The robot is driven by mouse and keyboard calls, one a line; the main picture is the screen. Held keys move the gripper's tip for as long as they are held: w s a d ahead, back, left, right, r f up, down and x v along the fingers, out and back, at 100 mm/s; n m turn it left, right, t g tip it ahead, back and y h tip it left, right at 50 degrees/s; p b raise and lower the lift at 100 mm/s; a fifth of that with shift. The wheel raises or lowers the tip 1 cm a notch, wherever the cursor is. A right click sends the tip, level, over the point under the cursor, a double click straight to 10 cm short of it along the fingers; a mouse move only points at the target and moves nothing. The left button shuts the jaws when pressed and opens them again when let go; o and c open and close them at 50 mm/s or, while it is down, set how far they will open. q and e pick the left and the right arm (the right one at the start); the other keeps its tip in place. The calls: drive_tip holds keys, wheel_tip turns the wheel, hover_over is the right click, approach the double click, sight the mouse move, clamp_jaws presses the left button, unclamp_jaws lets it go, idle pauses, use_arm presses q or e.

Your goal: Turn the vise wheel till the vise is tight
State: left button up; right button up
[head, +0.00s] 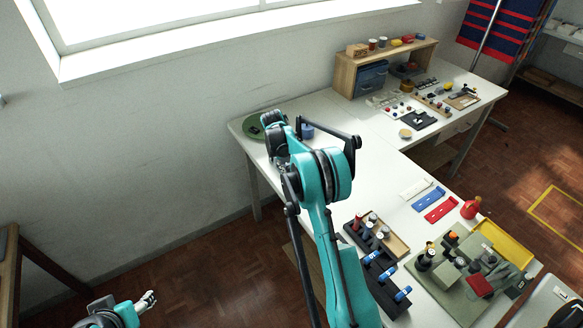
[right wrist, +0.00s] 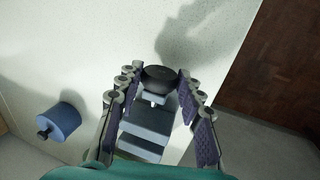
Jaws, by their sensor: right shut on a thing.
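In the right wrist view the vise (right wrist: 146,125) is a blue stepped block on the white table, with a dark round wheel (right wrist: 160,76) at its far end. My right gripper (right wrist: 160,82) has its fingers on both sides of the wheel and is shut on it. The fingers hide the wheel's sides. In the head view my right arm reaches to the table's far left corner and hides the vise. My left gripper (head: 148,299) is at the bottom left, away from the table, too small to tell whether open or shut.
A blue cylinder with a dark knob (right wrist: 60,122) stands left of the vise. A green round thing (head: 252,128) lies at the table corner. The table edge runs close on the right in the wrist view. Black racks (head: 378,272) and a green mat (head: 426,278) are nearer.

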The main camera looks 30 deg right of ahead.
drive_tip(key=shift+a+f+h+b, duration=0.1)
drive_tip(key=shift+a+h+b, duration=0.2)
drive_tip(key=shift+h, duration=0.6)
drive_tip(key=shift+a+f+h+b, duration=0.1)
drive_tip(key=shift+h+b, duration=0.3)
drive_tip(key=shift+h, duration=0.5)
drive_tip(key=o, duration=1.2)
drive_tip(key=shift+c, duration=0.2)
drive_tip(key=shift+r, duration=0.1)
drive_tip(key=v, duration=1.1)
drive_tip(key=shift+s+a+r, duration=0.15)
drive_tip(key=shift+a+r, duration=0.15)
